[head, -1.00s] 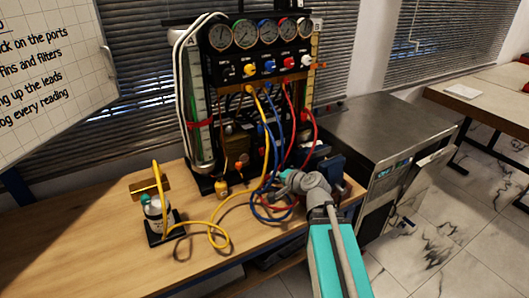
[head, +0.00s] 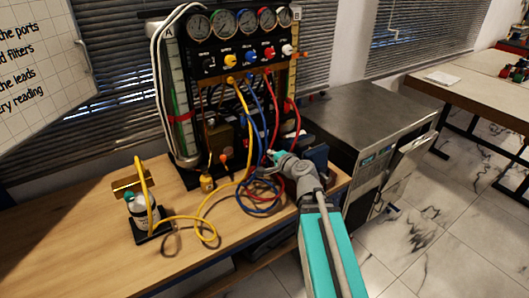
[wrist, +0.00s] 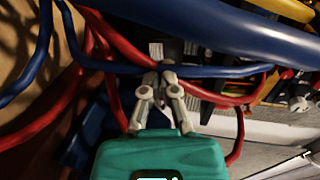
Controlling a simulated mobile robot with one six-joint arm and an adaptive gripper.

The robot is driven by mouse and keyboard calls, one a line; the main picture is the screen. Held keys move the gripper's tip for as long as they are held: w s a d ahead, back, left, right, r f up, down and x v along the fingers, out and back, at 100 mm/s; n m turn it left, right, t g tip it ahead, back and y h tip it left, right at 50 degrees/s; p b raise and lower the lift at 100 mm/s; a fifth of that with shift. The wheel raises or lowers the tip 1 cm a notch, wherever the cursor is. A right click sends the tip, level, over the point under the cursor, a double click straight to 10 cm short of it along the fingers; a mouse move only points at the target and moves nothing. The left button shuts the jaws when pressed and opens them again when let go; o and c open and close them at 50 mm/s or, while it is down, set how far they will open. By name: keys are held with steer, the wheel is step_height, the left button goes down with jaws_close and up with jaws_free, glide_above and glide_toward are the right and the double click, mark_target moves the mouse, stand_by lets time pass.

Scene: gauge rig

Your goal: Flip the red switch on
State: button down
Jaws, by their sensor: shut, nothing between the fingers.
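The gauge rig (head: 160,75) stands at the back of the wooden bench, with a row of dials and coloured knobs on its black panel. A red knob (head: 269,53) is on that panel, but I cannot make out a red switch for certain. My gripper (head: 266,168) is low in front of the rig, among the red and blue hoses. In the wrist view my gripper (wrist: 158,70) is shut and empty, its tips close to a dark part with grey ribbed blocks (wrist: 192,48). A blue hose (wrist: 215,71) crosses at the fingertips. Contact cannot be told.
A red hose (wrist: 85,58) loops left of the fingers, and a thick blue hose (wrist: 210,25) crosses above. A yellow hose (head: 207,226) coils on the bench beside a small bottle on a stand (head: 141,208). A steel-topped cabinet (head: 365,110) stands to the right.

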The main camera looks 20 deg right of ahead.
mark_target(247, 139)
steer(key=b+x, duration=0.2)
steer(key=x, duration=1.1)
steer(key=shift+w+b, duration=0.15)
steer(key=shift+b, duration=0.15)
